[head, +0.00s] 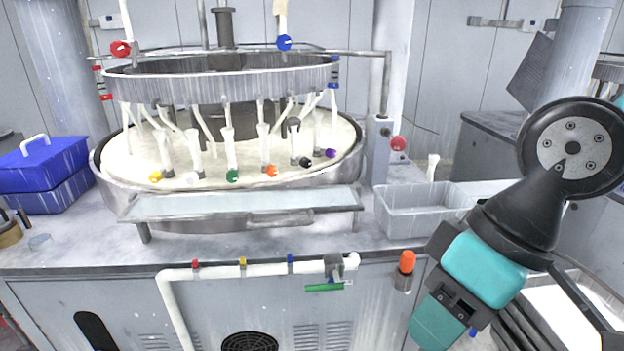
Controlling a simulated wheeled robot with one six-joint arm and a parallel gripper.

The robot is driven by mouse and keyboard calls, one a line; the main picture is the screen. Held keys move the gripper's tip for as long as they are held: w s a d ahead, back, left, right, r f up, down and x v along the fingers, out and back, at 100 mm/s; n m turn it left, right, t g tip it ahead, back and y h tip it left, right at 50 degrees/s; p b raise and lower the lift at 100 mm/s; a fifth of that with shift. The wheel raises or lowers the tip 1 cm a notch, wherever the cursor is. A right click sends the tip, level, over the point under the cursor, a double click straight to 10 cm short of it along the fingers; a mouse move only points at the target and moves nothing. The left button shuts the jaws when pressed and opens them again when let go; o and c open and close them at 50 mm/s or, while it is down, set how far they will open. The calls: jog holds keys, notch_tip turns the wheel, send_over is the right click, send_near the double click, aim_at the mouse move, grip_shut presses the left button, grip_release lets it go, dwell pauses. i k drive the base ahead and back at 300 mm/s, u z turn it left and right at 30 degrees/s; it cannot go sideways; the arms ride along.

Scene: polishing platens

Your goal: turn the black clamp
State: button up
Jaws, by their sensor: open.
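The black clamp (306,161) is a small black knob on a white tube, right of centre in the round cream-coloured basin (230,195). An orange clamp (271,170) is to its left and a purple clamp (330,153) to its right. Nothing covers the black clamp. Part of my arm, black and teal, fills the right side of the head view, well apart from the clamp. I cannot make out my gripper's fingers.
Yellow (156,176), white (193,178) and green (232,175) clamps stand further left. A ring rail (225,85) hangs above them. A metal tray (245,205) lies in front of the basin. A clear bin (415,212) stands to the right, a blue box (45,175) left.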

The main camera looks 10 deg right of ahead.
aim_at(306, 162)
jog(key=u, duration=0.1)
jog(key=k, duration=0.3)
jog(key=z, duration=0.65)
jog(key=i, duration=0.75)
jog(key=u, duration=0.5)
jog(key=i, duration=0.8)
jog(key=u, duration=0.65)
